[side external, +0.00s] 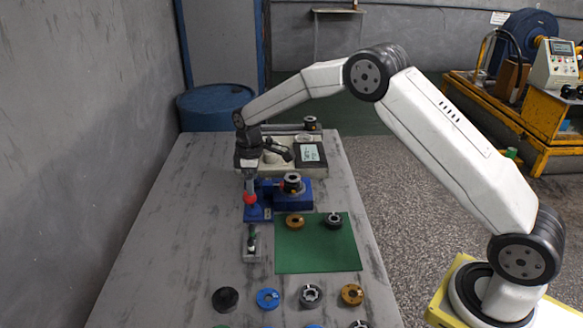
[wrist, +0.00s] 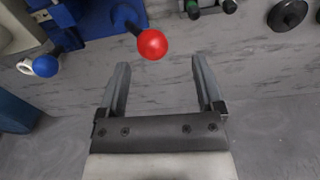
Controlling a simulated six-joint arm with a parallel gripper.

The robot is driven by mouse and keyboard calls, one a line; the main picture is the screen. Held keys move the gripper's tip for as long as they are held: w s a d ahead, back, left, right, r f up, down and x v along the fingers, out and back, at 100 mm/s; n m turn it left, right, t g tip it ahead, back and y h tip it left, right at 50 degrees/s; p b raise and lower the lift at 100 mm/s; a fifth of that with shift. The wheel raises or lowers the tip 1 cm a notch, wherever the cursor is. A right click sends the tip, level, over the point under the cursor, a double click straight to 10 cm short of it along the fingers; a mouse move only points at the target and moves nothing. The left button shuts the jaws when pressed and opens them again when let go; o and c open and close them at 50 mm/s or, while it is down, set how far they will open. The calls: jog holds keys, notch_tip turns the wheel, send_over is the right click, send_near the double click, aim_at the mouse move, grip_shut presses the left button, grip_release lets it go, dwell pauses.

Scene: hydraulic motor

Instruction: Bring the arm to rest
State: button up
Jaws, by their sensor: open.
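My gripper (wrist: 160,72) is open in the wrist view, with two grey fingers apart and only grey tabletop between them. A red ball knob (wrist: 152,44) on a dark lever shows just beyond the fingertips, apart from them. The lever belongs to a blue fixture (wrist: 90,20). In the side view my arm reaches over the far left of the table, with the wrist bent down near the red knob (side external: 250,198) and the blue fixture (side external: 294,196). The fingertips are hard to make out there.
A green mat (side external: 318,253) carries an orange-brown part (side external: 295,221) and a dark ring part (side external: 334,220). Several round parts, including a blue ring (side external: 268,298), lie in front. A scale with a display (side external: 311,153) stands behind the fixture. The left side of the table (side external: 175,240) is clear.

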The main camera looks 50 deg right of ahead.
jog(key=s+r+m+t, duration=0.2)
jog(key=s+m, duration=0.6)
jog(key=s, duration=2.1)
notch_tip(320, 180, up, 2)
jog(key=shift+d+r, duration=0.2)
jog(key=shift+d, duration=0.15)
